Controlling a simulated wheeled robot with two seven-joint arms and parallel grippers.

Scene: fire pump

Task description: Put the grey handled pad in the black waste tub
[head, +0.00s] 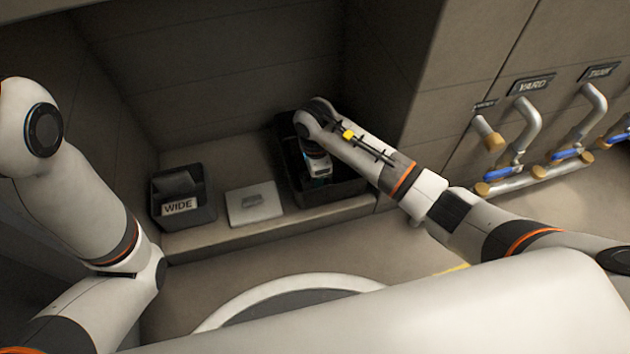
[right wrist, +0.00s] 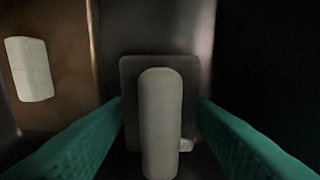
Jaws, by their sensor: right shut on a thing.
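The black waste tub (head: 327,198) stands on the ledge at centre right of the head view. My right gripper (head: 321,180) points down into its opening; its fingertips are hidden there. In the right wrist view, my right gripper (right wrist: 160,118) has its teal fingers on both sides of the grey handled pad (right wrist: 130,78), a dark plate with a pale upright handle, and is shut on it. The pad is hidden in the head view, so I cannot tell whether it touches the tub's floor. My left arm shows at the left, but its gripper is out of view.
A pale square plate with a grey raised block (head: 254,203) lies on the ledge left of the tub. Pipes with blue handles (head: 508,173) line the right wall. A pale block (right wrist: 30,69) shows in the wrist view.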

